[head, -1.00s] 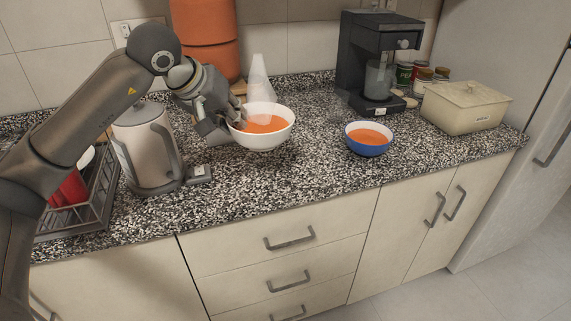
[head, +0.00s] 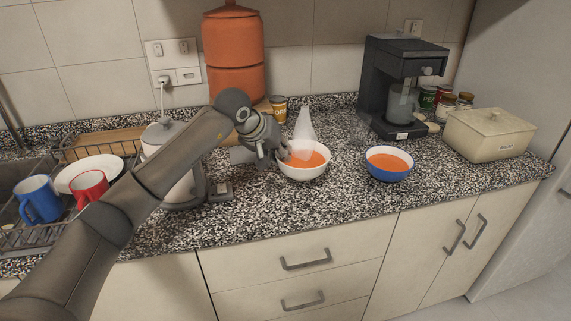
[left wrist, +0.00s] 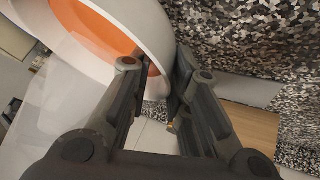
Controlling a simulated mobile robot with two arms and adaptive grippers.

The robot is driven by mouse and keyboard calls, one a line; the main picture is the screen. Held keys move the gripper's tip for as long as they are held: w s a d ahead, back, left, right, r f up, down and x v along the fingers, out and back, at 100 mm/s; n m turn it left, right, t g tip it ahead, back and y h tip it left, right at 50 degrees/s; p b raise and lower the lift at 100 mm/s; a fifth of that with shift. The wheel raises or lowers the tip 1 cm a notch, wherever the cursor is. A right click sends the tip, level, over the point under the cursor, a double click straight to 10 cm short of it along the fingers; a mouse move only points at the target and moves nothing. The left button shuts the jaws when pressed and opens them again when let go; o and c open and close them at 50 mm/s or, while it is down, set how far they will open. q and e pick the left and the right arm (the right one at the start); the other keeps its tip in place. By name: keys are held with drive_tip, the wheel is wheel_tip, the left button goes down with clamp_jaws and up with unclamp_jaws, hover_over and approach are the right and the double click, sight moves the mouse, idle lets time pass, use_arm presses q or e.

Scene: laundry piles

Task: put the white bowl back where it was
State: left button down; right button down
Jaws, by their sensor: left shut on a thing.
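The white bowl (head: 303,174) with orange contents is upright, at or just above the counter, left of the blue bowl; I cannot tell whether it touches the counter. My left gripper (head: 287,152) is shut on the left rim of the white bowl. In the left wrist view the white bowl (left wrist: 153,24) fills the upper left, with its rim between the fingers (left wrist: 165,72). The blue bowl (head: 389,175), also with orange contents, stands on the counter to the right. My right gripper is not in view.
A translucent white cone-shaped thing (head: 304,124) stands behind the white bowl. The kettle (head: 170,165) and dish rack (head: 75,234) are left, partly behind my arm. A coffee machine (head: 378,82) and cream box (head: 489,138) are right. The counter's front strip (head: 300,217) is clear.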

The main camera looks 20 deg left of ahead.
use_arm(q)
drive_tip(key=shift+w+d+f, duration=0.3)
drive_tip(key=shift+w+f, duration=0.1)
drive_tip(key=shift+w+d+f+p, duration=0.15)
drive_tip(key=shift+f+p, duration=0.2)
drive_tip(key=shift+f, duration=0.65)
drive_tip(key=shift+w+d+f+p, duration=0.15)
drive_tip(key=shift+f+p, duration=0.15)
drive_tip(key=shift+f, duration=0.7)
drive_tip(key=shift+a, duration=0.1)
drive_tip(key=c, duration=1.3)
unclamp_jaws()
drive_tip(key=shift+s, duration=0.1)
drive_tip(key=shift+c, duration=0.2)
drive_tip(key=b+v, duration=0.1)
drive_tip(key=v, duration=1.1)
drive_tip(key=shift+b, duration=0.3)
